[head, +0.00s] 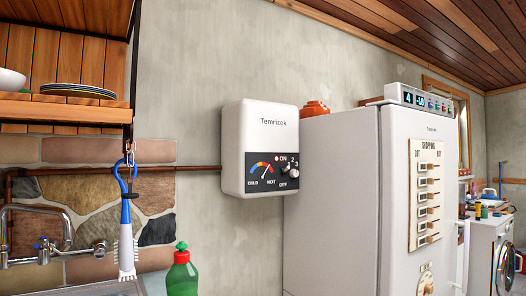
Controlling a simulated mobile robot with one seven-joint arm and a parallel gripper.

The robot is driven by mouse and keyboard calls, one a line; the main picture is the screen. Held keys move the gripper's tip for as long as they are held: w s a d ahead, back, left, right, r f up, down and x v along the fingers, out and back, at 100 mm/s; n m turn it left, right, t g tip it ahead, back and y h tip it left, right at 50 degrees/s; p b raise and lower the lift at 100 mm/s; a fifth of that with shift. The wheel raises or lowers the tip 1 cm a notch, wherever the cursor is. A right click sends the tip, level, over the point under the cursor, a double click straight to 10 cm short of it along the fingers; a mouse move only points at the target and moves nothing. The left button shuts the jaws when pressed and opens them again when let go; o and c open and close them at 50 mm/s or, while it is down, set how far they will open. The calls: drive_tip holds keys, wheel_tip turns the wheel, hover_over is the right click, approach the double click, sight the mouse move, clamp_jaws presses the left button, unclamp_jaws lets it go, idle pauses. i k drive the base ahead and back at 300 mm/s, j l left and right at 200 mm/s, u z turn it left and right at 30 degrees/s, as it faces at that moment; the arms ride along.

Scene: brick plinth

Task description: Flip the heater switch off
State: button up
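The heater (270,125) is a white wall-mounted box marked "Temrizek", in the middle of the head view. Its dark lower panel carries a coloured cold-to-hot dial. To the right of the dial is a small pale knob or switch (294,173), with "ON" and numbers above it and "OFF" below left. Its exact setting is too small to tell. A small reddish lamp shows beside "ON". My gripper is not in view, and nothing covers the heater's front.
A tall white fridge (331,200) stands just right of the heater. A wooden shelf (60,110) with plates is at upper left. Below are a tap (40,250), a hanging blue-handled brush (126,240) and a green bottle (182,275). A copper pipe (190,168) runs along the wall.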

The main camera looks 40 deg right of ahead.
sight(284, 170)
drive_tip(key=i+l+z, duration=0.25)
drive_tip(key=l, duration=0.25)
drive_tip(key=i+l+z, duration=0.2)
drive_tip(key=l, duration=0.3)
drive_tip(key=i+l+z, duration=0.25)
drive_tip(key=i+l, duration=0.1)
drive_tip(key=l, duration=0.05)
